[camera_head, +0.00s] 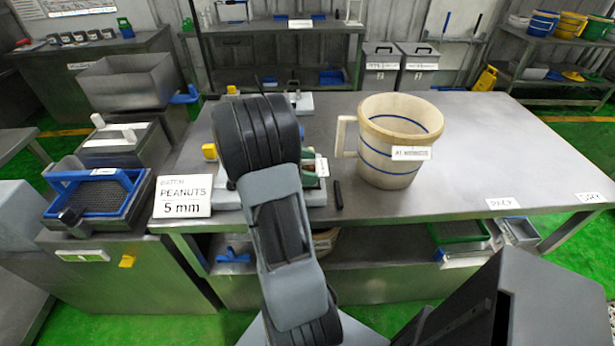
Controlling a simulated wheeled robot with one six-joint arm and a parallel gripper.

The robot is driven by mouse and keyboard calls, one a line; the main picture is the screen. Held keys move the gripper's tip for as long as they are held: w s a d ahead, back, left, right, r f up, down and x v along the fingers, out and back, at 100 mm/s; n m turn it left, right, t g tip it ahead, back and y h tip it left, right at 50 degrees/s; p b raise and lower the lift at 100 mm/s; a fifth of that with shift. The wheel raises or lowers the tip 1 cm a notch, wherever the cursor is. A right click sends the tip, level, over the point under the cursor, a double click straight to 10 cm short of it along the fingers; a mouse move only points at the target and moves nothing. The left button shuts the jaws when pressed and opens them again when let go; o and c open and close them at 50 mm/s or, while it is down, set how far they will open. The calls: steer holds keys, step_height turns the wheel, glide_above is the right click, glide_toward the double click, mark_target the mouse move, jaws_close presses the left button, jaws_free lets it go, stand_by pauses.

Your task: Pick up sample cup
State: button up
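No thing in view is marked as the sample cup, and I cannot tell for sure which one it is. A large cream, cup-shaped vessel (388,158) with blue bands, a side handle and a white label stands upright on the steel table (480,150), right of my arm. My arm rises through the middle of the camera view and leans over the table's left part. It hides part of a pale device (318,190) with green and red parts. My gripper does not show; the arm's dark upper end covers that area.
A sign reading "PEANUTS 5 mm" (183,196) stands at the table's left front corner. A small black object (338,194) lies near the front edge. A blue-framed sieve tray (95,197) is at left. The table's right half is mostly clear, with flat labels along its edge.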

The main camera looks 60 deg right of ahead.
steer(key=c, duration=0.7)
steer(key=shift+r, duration=0.1)
